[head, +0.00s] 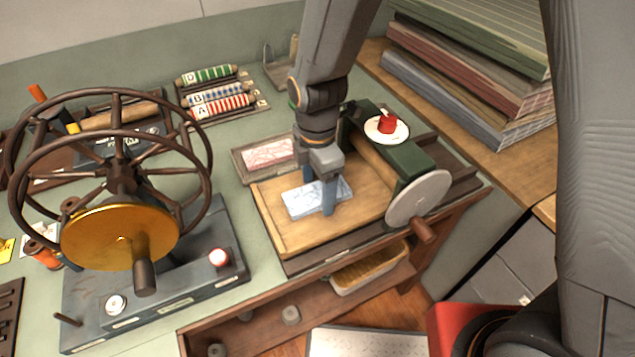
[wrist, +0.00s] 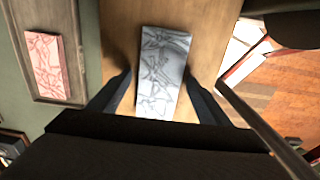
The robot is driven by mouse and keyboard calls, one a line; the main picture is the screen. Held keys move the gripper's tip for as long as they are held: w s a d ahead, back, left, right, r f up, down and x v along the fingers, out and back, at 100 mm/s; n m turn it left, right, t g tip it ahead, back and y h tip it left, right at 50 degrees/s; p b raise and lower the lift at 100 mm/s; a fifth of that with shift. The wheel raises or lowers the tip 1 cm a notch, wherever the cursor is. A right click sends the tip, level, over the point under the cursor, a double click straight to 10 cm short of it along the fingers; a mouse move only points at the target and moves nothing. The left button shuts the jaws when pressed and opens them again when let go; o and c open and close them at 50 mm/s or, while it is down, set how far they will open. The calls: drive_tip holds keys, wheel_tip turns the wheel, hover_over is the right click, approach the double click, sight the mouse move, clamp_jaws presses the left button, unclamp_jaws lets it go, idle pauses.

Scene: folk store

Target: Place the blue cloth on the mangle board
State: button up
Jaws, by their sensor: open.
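The blue cloth (head: 317,198) is a flat, folded pale-blue rectangle with a line pattern. It lies on the wooden mangle board (head: 368,208), in front of the green mangle with its grey handwheel. My gripper (head: 320,208) points down over the cloth, with one finger at each side of it. In the wrist view the cloth (wrist: 163,75) lies flat ahead of and between the two open fingers (wrist: 160,100). The fingers do not appear to grip it. Whether the fingertips touch the board is hard to tell.
A pink patterned cloth (head: 268,152) lies in a wooden tray left of the board. A large spoked wheel machine (head: 120,235) stands at the left. The green mangle (head: 402,160) with a red knob is close on the right. Folded fabric stacks (head: 475,75) fill the back right.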

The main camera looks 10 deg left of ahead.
sight(318, 193)
wheel_tip(318, 193, up, 12)
drive_tip(key=b, duration=0.2)
drive_tip(key=shift+r+b, duration=0.15)
drive_tip(key=shift+b, duration=0.2)
idle(0.4)
